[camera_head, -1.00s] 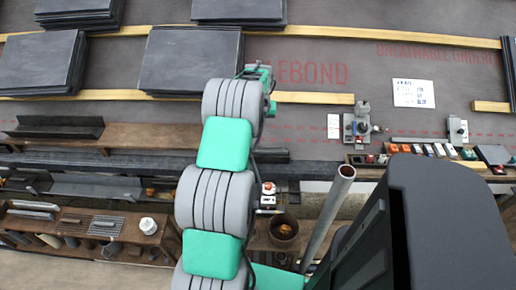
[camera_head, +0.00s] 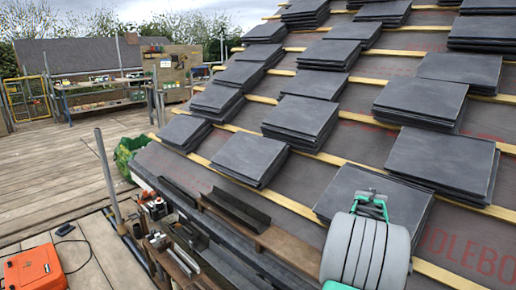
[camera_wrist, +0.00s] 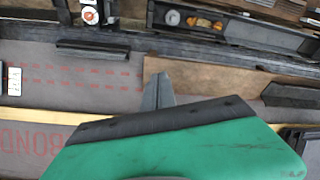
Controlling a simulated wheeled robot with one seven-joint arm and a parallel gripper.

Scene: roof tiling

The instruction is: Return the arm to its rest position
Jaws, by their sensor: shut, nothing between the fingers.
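My grey and green arm rises into the lower right of the head view, over the roof slope and in front of a slate stack (camera_head: 385,190). Its green wrist end shows there, but the fingertips cannot be made out. In the wrist view my gripper (camera_wrist: 158,92) shows as narrow grey fingers, shut and empty, beyond the green and black housing. The fingers point towards the grey membrane and a brown board (camera_wrist: 205,75). Whether they touch anything is not clear, but nothing is held.
Several slate stacks (camera_head: 300,118) lie on the battens across the roof. An orange case (camera_head: 33,272) sits on the planks. The wooden deck (camera_head: 55,165) is largely clear.

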